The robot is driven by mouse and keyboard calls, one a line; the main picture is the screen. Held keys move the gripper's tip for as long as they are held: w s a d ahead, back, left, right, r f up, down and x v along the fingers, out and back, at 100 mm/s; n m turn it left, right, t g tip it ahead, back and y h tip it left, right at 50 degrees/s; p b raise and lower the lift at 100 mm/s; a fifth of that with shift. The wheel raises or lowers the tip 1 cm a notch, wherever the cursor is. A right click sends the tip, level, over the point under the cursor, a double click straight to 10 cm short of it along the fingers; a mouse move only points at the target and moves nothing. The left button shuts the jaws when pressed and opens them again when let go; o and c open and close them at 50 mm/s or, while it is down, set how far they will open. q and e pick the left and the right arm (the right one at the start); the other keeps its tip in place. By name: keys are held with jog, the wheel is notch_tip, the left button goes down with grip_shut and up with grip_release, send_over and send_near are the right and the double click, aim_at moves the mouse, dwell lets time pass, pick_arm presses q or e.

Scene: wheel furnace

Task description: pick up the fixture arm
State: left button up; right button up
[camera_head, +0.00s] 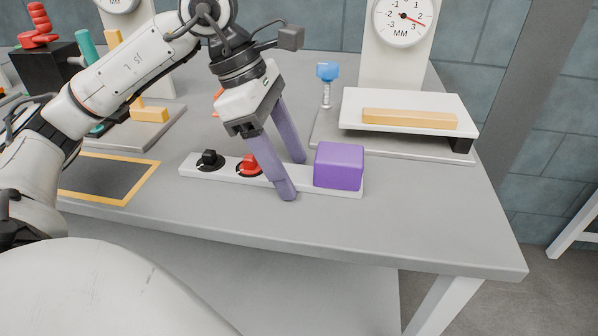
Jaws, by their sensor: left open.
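I cannot tell for sure which thing is the fixture arm. The likeliest is a long white bar (215,172) lying on the grey bench, with a black knob (208,160), a red knob (249,165) and a purple block (339,166) at its right end. My left gripper (291,177) is open and points down, its two purple fingers just left of the purple block. One finger is at the front edge of the bar, the other behind it. The near finger hides part of the bar, and I cannot tell whether the fingers touch it. My right gripper is not in view.
Behind the bar stands a dial gauge (404,20) with a white platform (363,100) bearing a yellow bar (409,119). A blue-topped pin (327,76) stands beside it. A yellow-framed dark panel (100,178) lies at left. The bench front right is clear.

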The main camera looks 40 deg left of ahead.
aim_at(289, 173)
pick_arm(q)
jog(key=shift+r, duration=0.1)
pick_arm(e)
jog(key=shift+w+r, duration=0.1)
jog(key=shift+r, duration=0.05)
pick_arm(q)
jog(key=c, duration=1.5)
jog(key=shift+r, duration=0.15)
jog(key=shift+c, duration=0.2)
notch_tip(289, 173, up, 10)
jog(key=p, duration=0.4)
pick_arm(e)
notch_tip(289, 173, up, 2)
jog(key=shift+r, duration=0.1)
